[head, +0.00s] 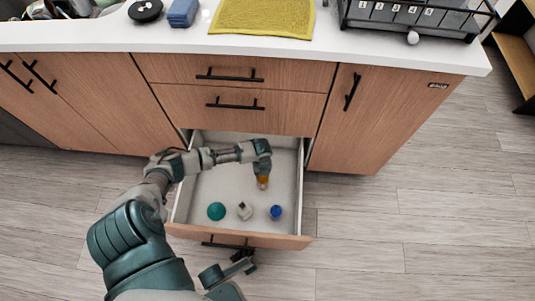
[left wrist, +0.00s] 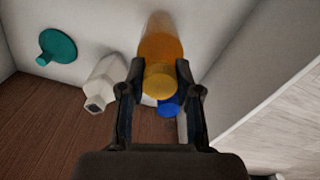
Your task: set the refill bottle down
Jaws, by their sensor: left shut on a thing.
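The refill bottle, seemingly the orange bottle with a yellow cap, shows in the left wrist view (left wrist: 160,42) and partly in the head view (head: 263,183). My left gripper (head: 263,174) is shut on it at the cap end, with a dark finger on each side in the left wrist view (left wrist: 160,72). The bottle is inside the outline of the open drawer (head: 284,241), near its right side. I cannot tell whether its base touches the drawer floor. A dark gripper, seemingly my right one (head: 242,261), is low in front of the drawer; its jaws are unclear.
In the drawer are a teal item (head: 216,211), a white bottle (head: 245,211) and a blue item (head: 276,212), in a row near the front. The drawer floor behind them is largely bare. The countertop (head: 180,42) overhangs behind, with a yellow cloth (head: 262,17) and a black rack.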

